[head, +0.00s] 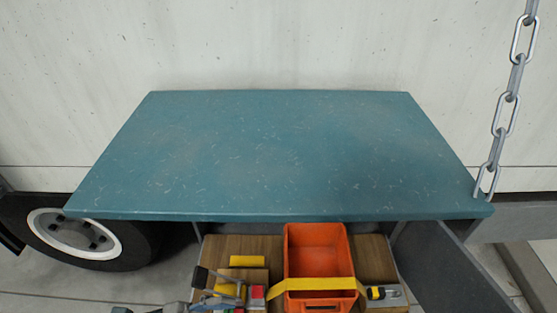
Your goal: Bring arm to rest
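My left gripper (221,286) shows at the bottom edge, over the left part of an open wooden-bottomed drawer (372,252). Its dark fingers look spread apart, and I see nothing held between them. Part of the gripper and its arm is cut off by the frame. My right gripper is not in view.
An orange bin (316,250) with a yellow strap (312,284) stands in the drawer. A yellow block (247,261), a red piece (257,292) and a yellow-black tool (377,293) lie beside it. The teal tabletop (270,150) above is bare. A chain (508,112) hangs at right.

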